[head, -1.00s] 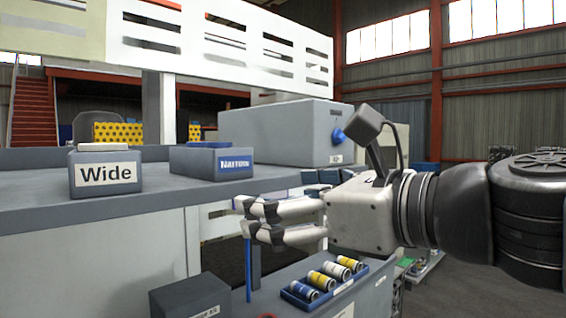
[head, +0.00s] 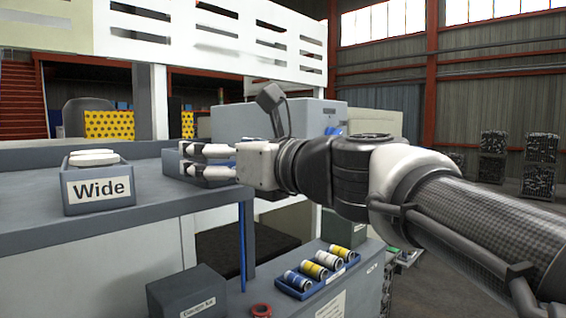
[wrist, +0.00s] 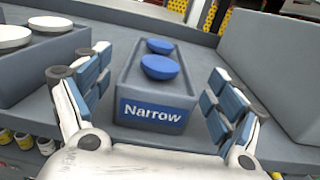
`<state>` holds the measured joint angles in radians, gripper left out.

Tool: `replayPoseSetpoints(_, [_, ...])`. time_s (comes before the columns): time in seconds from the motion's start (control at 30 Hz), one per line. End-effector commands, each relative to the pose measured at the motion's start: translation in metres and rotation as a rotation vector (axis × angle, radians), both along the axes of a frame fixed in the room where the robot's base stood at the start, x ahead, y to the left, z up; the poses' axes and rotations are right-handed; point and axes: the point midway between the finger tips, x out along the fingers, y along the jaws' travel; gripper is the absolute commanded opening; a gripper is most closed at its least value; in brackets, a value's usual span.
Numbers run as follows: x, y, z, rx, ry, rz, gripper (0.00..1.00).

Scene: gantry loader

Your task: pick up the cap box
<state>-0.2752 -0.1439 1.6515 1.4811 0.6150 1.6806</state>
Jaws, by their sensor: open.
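A grey open box labelled Narrow (wrist: 153,112), with blue caps (wrist: 161,66) in it, stands on the grey bench in the wrist view. In the head view this box (head: 171,166) is partly hidden behind my fingers. A second grey box, labelled Wide (head: 99,189), stands to its left and holds white caps (head: 94,158). My gripper (head: 184,159) is open, with its fingers pointing left at the Narrow box. In the wrist view one finger is on each side of the Narrow box, with gaps visible. I cannot tell how low the fingertips are.
A large grey machine housing (head: 263,119) stands behind my gripper, and its wall is close on the right in the wrist view. A blue tray (head: 296,291) of yellow, white and blue cylinders is below, beside a dark box (head: 187,294) and a red ring (head: 261,310).

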Motion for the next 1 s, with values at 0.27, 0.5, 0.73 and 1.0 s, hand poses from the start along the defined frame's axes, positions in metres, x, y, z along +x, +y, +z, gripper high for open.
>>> replayPoseSetpoints(0.27, [0.024, 0.032, 0.002, -0.001, 0.002, 0.003, 0.86])
replayPoseSetpoints(0.5, [0.031, 0.04, 0.002, 0.0, 0.0, 0.0, 0.86])
replayPoseSetpoints(0.73, [0.03, 0.04, 0.002, 0.0, 0.0, 0.0, 0.79])
replayPoseSetpoints(1.0, [0.03, 0.04, 0.001, 0.0, 0.0, 0.0, 0.6])
